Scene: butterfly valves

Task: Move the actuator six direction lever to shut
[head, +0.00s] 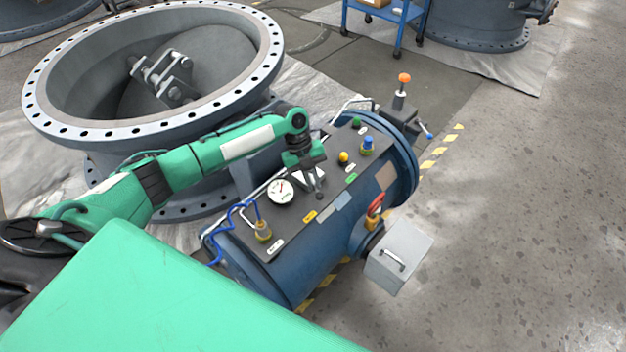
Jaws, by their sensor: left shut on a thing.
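The actuator (290,270) is a blue horizontal cylinder with a dark panel on top, beside a large grey butterfly valve. My left arm reaches in from the left over this panel. My left gripper (318,189) points down at the middle of the panel, between the white gauge (280,191) and the yellow knob (343,157). It is shut on what appears to be the direction lever, which its fingers mostly hide. I cannot read the lever's position or the panel labels. My right gripper is not in view.
The large flanged valve (50,115) stands behind my left arm. An orange-topped handle (404,78) rises at the actuator's far end. A red handle (376,204) and a grey box (400,255) stick out at its right side. Open floor lies right. A blue cart (399,35) stands behind.

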